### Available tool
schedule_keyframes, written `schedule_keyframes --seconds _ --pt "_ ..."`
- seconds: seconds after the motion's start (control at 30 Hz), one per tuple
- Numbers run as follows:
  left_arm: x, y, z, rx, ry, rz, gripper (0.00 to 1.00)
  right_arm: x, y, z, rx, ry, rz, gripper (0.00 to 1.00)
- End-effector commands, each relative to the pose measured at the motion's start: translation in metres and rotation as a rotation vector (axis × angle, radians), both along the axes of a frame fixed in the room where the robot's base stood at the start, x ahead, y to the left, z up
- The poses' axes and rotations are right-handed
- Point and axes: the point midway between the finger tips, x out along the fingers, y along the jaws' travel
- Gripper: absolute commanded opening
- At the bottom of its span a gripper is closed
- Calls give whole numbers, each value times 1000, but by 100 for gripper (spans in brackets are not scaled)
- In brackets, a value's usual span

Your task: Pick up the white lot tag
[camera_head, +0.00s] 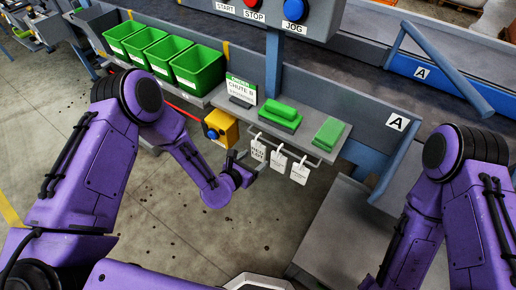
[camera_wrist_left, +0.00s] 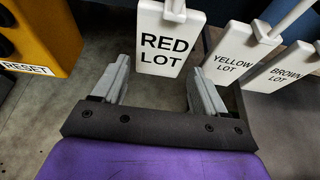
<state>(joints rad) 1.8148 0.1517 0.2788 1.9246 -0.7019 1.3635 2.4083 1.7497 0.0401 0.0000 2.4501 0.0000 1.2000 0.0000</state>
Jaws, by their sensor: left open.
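Several white tags hang in a row from a rail under the grey shelf. The red lot tag (camera_head: 258,151) is leftmost, then the yellow lot tag (camera_head: 278,162) and the brown lot tag (camera_head: 299,171). My left gripper (camera_head: 249,161) is open and empty, close to the red lot tag. In the left wrist view, the red lot tag (camera_wrist_left: 168,42) shows between and just beyond the two open fingers (camera_wrist_left: 160,75). The yellow lot tag (camera_wrist_left: 232,55) and brown lot tag (camera_wrist_left: 284,72) are to its right. My right arm shows at the right, but its gripper is out of view.
A yellow box with a blue button (camera_head: 219,129) sits left of the tags; its RESET label (camera_wrist_left: 24,69) shows up close. The shelf (camera_head: 318,112) above carries green blocks (camera_head: 283,113) and a chute sign (camera_head: 241,88). Green bins (camera_head: 198,68) stand further left.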

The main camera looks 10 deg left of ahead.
Motion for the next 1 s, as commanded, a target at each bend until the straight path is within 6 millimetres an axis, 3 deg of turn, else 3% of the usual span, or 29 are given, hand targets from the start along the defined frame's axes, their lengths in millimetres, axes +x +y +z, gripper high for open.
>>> schedule_keyframes --seconds 0.13,0.37,0.4,0.53,1.0 --pt "19 -7 -9 2 0 0 72 0 0 5 0 0 0 39" --pt "23 -7 -11 3 1 2 72 0 0 4 0 0 0 39" --pt "22 -7 -11 3 1 2 69 0 0 4 0 0 0 39" --pt "22 -7 -11 3 1 2 28 0 0 4 0 0 0 39" --pt "22 -7 -5 1 2 2 28 0 0 9 0 0 0 39"
